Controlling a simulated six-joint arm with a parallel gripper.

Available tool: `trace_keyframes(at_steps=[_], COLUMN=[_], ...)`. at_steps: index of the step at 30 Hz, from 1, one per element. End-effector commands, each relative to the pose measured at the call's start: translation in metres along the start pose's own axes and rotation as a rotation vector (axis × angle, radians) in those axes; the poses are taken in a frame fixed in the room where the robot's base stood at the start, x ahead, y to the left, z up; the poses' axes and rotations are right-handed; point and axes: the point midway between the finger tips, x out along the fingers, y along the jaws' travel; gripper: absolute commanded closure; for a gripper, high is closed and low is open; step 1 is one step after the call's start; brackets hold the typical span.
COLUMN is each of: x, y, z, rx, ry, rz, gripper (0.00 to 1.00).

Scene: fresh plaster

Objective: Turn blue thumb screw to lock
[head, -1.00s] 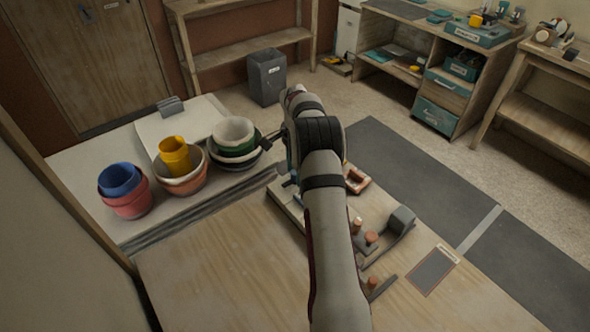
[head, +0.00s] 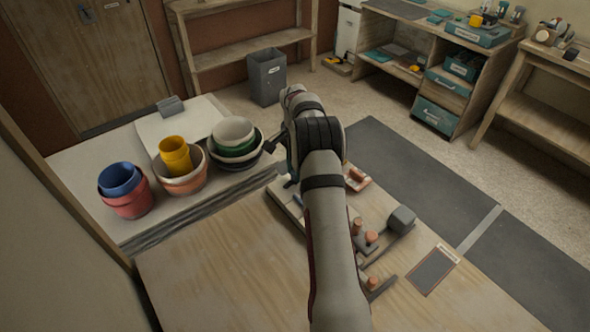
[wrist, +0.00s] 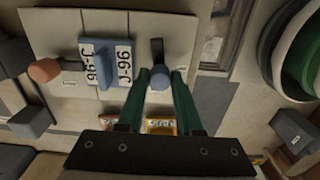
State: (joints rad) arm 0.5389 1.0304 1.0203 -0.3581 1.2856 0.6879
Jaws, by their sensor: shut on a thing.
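In the wrist view my gripper (wrist: 160,74) has its two green fingers closed on the blue thumb screw (wrist: 159,71), one finger on each side. A dark bar (wrist: 157,49) extends from the screw, away from my gripper. To its left a blue block (wrist: 92,63) sits on a pale plate (wrist: 135,25), beside white labels reading J-96. In the head view my arm hides the fingers and the screw. Whether the screw is locked cannot be told.
An orange knob (wrist: 45,70) is left of the blue block. In the head view, stacked bowls (head: 234,138) stand left of my arm. A grey-headed lever (head: 402,219) and orange pegs (head: 371,237) are to the right. Bare bench lies front left.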

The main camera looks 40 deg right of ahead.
Motion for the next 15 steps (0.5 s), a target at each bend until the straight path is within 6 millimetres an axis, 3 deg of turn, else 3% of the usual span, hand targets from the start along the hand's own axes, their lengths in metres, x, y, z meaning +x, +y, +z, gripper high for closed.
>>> trace_keyframes(at_steps=[15], x=[-0.0008], y=[0.0005], z=[-0.0007], rx=[-0.483], ry=[0.001], rz=[0.000], gripper=[1.00])
